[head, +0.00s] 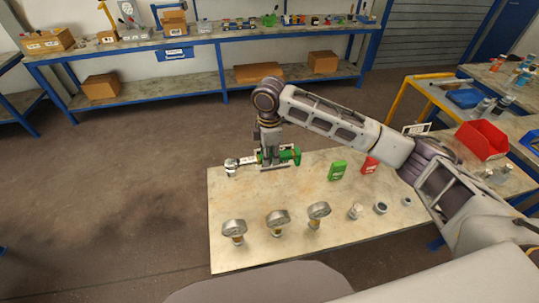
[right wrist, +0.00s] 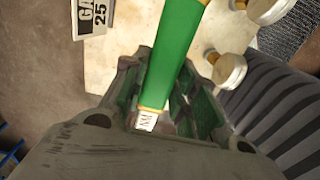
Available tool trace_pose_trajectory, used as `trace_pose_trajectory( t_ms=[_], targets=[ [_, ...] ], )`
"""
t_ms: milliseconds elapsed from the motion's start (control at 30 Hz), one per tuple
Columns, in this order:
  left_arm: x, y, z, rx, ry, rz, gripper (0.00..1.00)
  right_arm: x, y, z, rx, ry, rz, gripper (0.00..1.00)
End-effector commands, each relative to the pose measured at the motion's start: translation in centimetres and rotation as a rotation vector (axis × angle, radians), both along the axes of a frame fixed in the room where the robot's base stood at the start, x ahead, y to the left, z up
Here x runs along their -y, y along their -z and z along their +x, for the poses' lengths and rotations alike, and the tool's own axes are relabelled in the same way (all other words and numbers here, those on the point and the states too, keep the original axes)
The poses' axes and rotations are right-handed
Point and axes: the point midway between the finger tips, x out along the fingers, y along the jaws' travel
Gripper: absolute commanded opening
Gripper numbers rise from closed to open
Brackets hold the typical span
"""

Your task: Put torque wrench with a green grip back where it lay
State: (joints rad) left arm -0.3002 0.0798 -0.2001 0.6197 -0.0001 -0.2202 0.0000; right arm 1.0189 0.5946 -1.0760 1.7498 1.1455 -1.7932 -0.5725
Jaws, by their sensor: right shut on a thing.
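The torque wrench with a green grip (head: 290,155) is held in my right gripper (head: 272,161), over the far left part of the near table (head: 300,184). Its silver head points left and its green end points right. In the right wrist view the green grip (right wrist: 175,48) runs between the two fingers, which are shut around it. Whether the wrench touches the table top is hard to tell. My left gripper is not in view.
Three pressure gauges (head: 278,218) stand along the table's front left. Several small metal fittings (head: 380,208), a green box (head: 337,171) and a red box (head: 370,164) are to the right. A white printed card (right wrist: 95,18) shows in the right wrist view. The table's middle is clear.

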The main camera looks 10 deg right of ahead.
Motion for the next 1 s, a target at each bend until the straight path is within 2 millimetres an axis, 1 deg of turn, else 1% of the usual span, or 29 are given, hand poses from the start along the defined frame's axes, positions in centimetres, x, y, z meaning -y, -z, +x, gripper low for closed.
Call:
trace_pose_trajectory(
  t_ms=[200, 567, 600, 767, 900, 1000],
  targets=[
    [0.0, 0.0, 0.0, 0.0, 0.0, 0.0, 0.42, 0.0, -0.1, 0.0, 0.002, 0.0, 0.001, 0.0],
    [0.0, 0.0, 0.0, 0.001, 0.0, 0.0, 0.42, 0.0, 2.4, 0.0, 0.001, 0.001, 0.001, 0.0],
    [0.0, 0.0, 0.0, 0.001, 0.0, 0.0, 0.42, 0.0, 3.0, 0.0, 0.0, 0.001, 0.0, 0.0],
    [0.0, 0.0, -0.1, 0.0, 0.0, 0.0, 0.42, 0.0, 4.5, 0.0, 0.001, 0.0, 0.001, 0.0],
    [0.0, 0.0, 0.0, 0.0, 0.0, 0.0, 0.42, 0.0, 6.2, 0.0, 0.001, 0.001, 0.0, 0.0],
    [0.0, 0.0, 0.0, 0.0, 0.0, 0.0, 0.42, 0.0, 6.7, 0.0, 0.001, 0.001, 0.001, 0.0]
  ],
)
